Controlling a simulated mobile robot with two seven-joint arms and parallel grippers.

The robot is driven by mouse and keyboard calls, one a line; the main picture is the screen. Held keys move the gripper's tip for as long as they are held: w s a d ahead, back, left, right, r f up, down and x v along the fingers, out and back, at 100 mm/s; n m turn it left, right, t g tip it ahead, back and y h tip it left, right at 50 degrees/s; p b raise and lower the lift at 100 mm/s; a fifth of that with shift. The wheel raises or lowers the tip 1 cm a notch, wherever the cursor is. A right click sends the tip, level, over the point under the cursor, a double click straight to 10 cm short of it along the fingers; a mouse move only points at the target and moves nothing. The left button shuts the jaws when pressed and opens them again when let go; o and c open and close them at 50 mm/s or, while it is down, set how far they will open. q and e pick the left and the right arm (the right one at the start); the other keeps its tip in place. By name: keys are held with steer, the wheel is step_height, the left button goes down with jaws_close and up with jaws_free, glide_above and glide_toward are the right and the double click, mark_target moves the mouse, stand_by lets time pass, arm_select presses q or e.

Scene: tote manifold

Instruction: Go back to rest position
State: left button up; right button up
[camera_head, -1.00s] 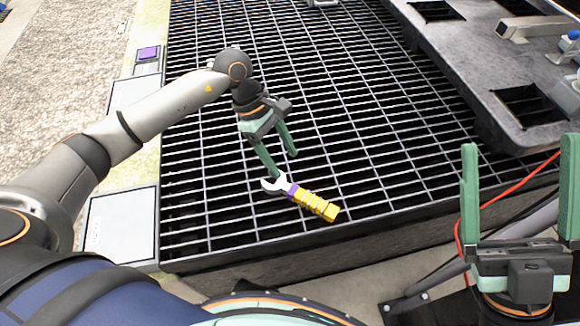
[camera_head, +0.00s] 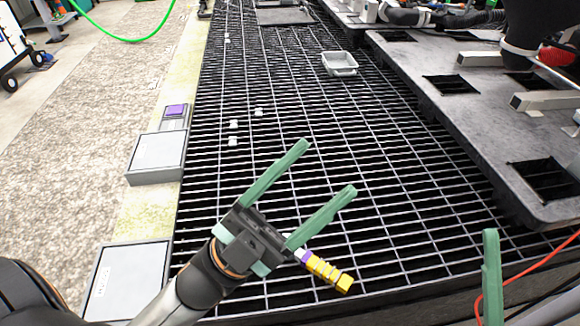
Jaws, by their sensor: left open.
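My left gripper (camera_head: 328,168) is open and empty, its two green fingers spread and pointing up and to the right over the black grating. A wrench (camera_head: 329,272) with a yellow and purple handle lies on the grating at the bottom centre. Its metal head is mostly hidden behind the body of my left gripper, and the handle lies outside the spread fingers. Only one green finger of my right gripper (camera_head: 492,278) shows at the lower right edge, so its opening is hidden.
The grating (camera_head: 330,130) is largely clear. A grey tray (camera_head: 340,64) and several small white pieces (camera_head: 259,112) rest on it. A grey slab with square holes (camera_head: 450,120) borders it at right. A purple button box (camera_head: 175,112) stands at left. A red cable (camera_head: 530,270) runs lower right.

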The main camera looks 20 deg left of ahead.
arm_select(q)
steer(key=a+n+t+y, duration=0.1)
steer(key=n, duration=0.1)
steer(key=n+t+y, duration=0.1)
steer(key=n+y, duration=0.1)
steer(key=a+n+t+y, duration=0.1)
steer(key=n+t+y, duration=0.1)
steer(key=shift+w+a+n, duration=0.3)
steer(key=shift+a, duration=0.05)
